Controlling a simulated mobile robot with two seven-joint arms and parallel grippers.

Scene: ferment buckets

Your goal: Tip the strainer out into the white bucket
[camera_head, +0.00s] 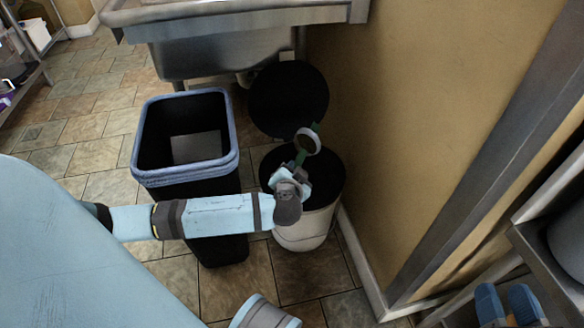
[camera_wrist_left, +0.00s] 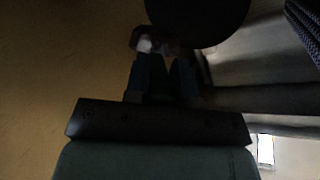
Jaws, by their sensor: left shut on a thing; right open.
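The strainer (camera_head: 308,142) is a small pale ring with green parts beside it, tilted above the far side of the white bucket's mouth. My left gripper (camera_head: 299,160) is shut on it, over the bucket. In the left wrist view the two fingers (camera_wrist_left: 162,68) close on a dim, partly bright object at their tips; details are too dark to tell. The white bucket (camera_head: 301,232) stands on the floor by the wall, its dark mouth open and partly hidden by my wrist. Its contents, and anything in the strainer, cannot be made out. My right gripper (camera_head: 507,307) is open and empty at lower right.
A black bin with a blue-grey rim (camera_head: 184,182) stands just left of the bucket. A round black lid-like disc (camera_head: 288,98) is behind the bucket. A steel sink (camera_head: 220,52) is at the back, and the tan wall (camera_head: 410,110) closes off the right.

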